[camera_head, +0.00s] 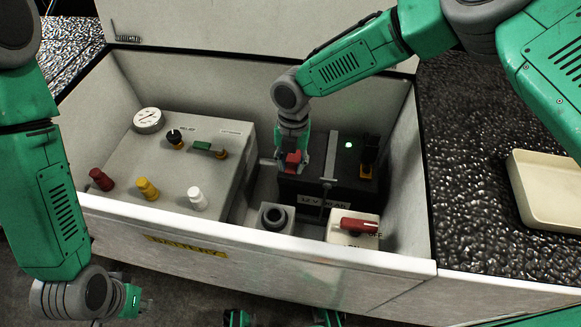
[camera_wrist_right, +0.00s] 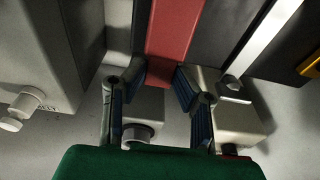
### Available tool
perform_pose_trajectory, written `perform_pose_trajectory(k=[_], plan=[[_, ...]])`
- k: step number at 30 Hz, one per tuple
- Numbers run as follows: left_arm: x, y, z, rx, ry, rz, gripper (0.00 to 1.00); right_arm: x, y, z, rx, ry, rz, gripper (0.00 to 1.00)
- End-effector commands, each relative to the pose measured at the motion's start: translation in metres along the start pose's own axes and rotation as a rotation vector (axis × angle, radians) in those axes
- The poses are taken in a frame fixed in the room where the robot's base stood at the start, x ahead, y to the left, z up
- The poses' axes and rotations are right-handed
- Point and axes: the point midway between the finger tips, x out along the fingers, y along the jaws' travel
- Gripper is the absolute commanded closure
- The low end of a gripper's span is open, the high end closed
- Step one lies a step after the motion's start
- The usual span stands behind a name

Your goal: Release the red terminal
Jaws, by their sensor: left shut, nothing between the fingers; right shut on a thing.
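The red terminal (camera_head: 292,158) sits at the left end of the black battery (camera_head: 335,160), inside the open battery box. My right gripper (camera_head: 300,152) reaches down from above and is shut on the red terminal. In the right wrist view the red terminal (camera_wrist_right: 172,72) is a long red piece, and the fingers of my right gripper (camera_wrist_right: 160,85) press on both its sides at its near end. My left gripper (camera_head: 143,303) is low at the left, outside the box, shut and empty.
A grey panel (camera_head: 185,140) with a gauge (camera_head: 148,120) and coloured knobs stands left of the battery. A red switch handle (camera_head: 359,225) is on a white block in front. The box's front wall (camera_head: 260,245) is an edge. A cream tray (camera_head: 550,185) lies right.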

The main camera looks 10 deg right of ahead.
Motion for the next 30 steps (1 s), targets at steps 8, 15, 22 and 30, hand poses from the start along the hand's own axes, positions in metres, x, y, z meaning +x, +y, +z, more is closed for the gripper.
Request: perform_pose_trajectory(k=[8,15,22,30], plan=[[0.037,0.0,0.002,0.0,0.0,0.0,1.0,-0.011,0.003,0.01,0.004,0.203,0.011,1.0],[0.067,0.001,0.004,0.0,0.0,0.0,1.0,-0.021,0.003,0.016,0.001,0.347,0.011,1.0],[0.082,0.001,0.004,0.0,0.0,0.0,1.0,-0.028,0.002,0.019,0.002,0.425,0.009,1.0],[0.085,0.001,0.005,0.0,0.0,0.0,1.0,-0.032,0.002,0.02,0.002,0.447,0.009,1.0]])
